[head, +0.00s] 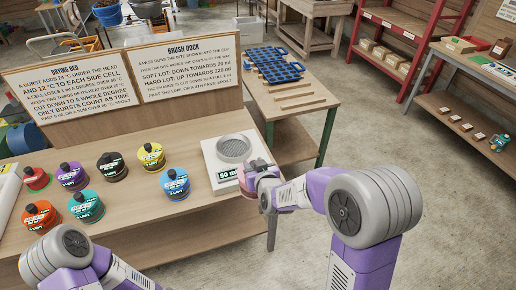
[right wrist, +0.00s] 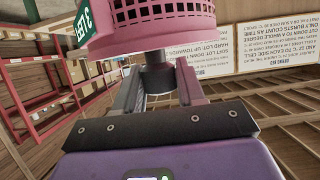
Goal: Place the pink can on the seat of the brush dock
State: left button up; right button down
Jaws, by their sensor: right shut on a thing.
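The pink can (head: 247,180) is held by my right gripper (head: 262,176) at the front right of the brush dock. In the right wrist view the pink can (right wrist: 150,22) has a slotted wall and a green label, and my right gripper (right wrist: 156,85) is shut on its dark knob (right wrist: 157,72).
Several coloured cans with black knobs, such as the blue can (head: 175,183), stand on the wooden bench (head: 150,222) left of the dock. Two sign boards (head: 190,68) stand behind. A side table (head: 262,100) carries a blue tray (head: 270,66). Red shelves (head: 400,42) stand farther right.

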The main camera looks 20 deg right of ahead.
aim_at(234, 148)
jog(key=i, duration=1)
